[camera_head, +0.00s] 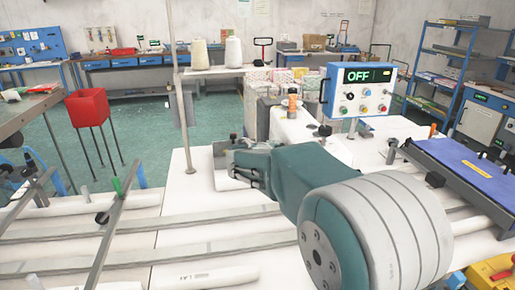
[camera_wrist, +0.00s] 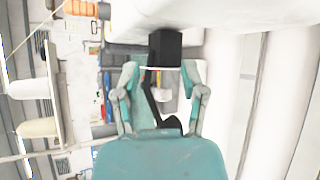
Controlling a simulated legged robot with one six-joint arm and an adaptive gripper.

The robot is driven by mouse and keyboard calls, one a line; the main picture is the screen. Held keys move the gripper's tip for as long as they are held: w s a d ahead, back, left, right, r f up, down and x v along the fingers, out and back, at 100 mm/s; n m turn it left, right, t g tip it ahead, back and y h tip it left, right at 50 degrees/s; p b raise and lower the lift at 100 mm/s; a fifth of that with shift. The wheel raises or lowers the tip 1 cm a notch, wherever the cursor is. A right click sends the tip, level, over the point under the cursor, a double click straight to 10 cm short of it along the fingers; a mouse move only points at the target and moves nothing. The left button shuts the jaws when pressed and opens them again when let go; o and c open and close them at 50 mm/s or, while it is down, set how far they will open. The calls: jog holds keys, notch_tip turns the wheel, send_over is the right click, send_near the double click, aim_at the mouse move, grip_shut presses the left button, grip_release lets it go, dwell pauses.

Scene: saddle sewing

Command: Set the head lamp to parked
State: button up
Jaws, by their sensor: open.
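My gripper (camera_head: 240,162) is near the middle of the head view, beside the white sewing machine head (camera_head: 302,125). In the wrist view my gripper (camera_wrist: 160,78) has its two fingers spread wide apart. A black block (camera_wrist: 165,47) hangs from the white machine body at the top of the wrist view, close to the fingertips and in line with the gap. A thin black curved piece (camera_wrist: 153,98) shows between the fingers. I cannot tell for certain which dark part is the head lamp, nor its position. Contact with the fingers is not clear.
Thread cones (camera_head: 233,52) stand on a raised shelf. A blue flat panel (camera_head: 465,165) is at the right. A red bin (camera_head: 88,107) stands left on thin legs. Rails (camera_head: 60,238) cross the white table (camera_head: 185,207).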

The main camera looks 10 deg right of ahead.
jog(key=w+a+f+n, duration=0.1)
jog(key=w, duration=0.2)
jog(key=w+a+f+n+t, duration=0.1)
jog(key=w+n, duration=0.1)
jog(key=w, duration=0.1)
jog(key=w+a+f+n+t, duration=0.1)
jog(key=w, duration=0.1)
jog(key=shift+w+a+y, duration=0.3)
jog(key=shift+w, duration=0.1)
grip_shut()
